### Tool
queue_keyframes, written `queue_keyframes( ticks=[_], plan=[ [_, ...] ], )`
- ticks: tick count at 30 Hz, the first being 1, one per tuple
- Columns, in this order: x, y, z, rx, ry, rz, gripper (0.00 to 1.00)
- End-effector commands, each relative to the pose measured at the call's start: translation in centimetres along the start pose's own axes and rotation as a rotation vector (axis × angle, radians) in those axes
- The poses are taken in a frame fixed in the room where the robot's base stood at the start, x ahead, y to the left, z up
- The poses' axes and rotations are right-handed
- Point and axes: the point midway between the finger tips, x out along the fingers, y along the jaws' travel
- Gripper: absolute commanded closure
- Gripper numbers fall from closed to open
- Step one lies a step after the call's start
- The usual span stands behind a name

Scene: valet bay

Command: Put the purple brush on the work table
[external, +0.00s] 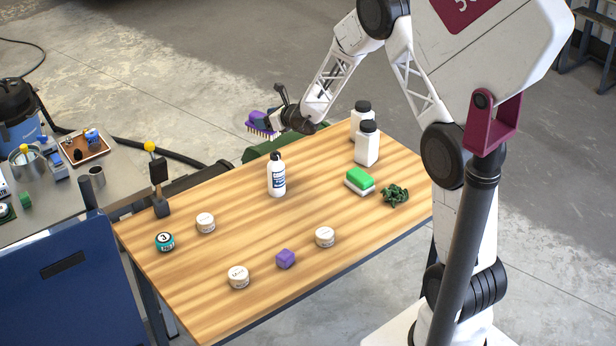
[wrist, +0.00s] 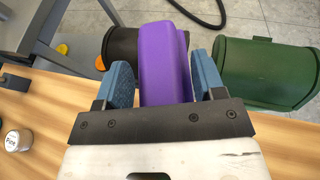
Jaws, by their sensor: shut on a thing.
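The purple brush (external: 262,121) is held in my gripper (external: 274,120), bristles pointing down, in the external view. My gripper is at the far edge of the wooden work table (external: 215,275), above the table's height. In the wrist view the brush's purple body (wrist: 164,60) sits between the two blue fingers of my gripper (wrist: 165,80), which are shut on it. The brush's bristles are hidden in the wrist view. The table top (wrist: 290,150) shows below and beside the gripper there.
A green bin (wrist: 262,75) is beyond the far edge. The table's front left has free room.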

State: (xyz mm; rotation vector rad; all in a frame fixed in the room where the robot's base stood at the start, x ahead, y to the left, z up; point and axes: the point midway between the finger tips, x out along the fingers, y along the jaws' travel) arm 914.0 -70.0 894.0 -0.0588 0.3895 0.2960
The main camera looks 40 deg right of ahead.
Motion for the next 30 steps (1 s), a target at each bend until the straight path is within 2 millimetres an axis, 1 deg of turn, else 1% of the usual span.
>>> queue_keyframes(
  ticks=[1,3,9,11,20,23,26,30],
  plan=[
    [-0.5,0.0,1.1,-0.002,-0.003,-0.001,0.63],
    [-0.9,0.0,2.2,-0.002,-0.003,0.000,0.63],
    [-2.3,0.0,5.5,-0.001,-0.003,0.000,0.63],
    [-2.6,0.3,6.0,-0.004,0.000,0.006,0.63],
    [-4.1,5.8,5.5,-0.071,0.000,0.171,0.63],
    [-5.0,8.4,5.2,-0.104,0.001,0.250,0.63],
    [-6.4,11.7,4.7,-0.146,0.000,0.353,0.63],
    [-8.8,16.4,3.7,-0.209,0.001,0.506,0.63]
  ],
)
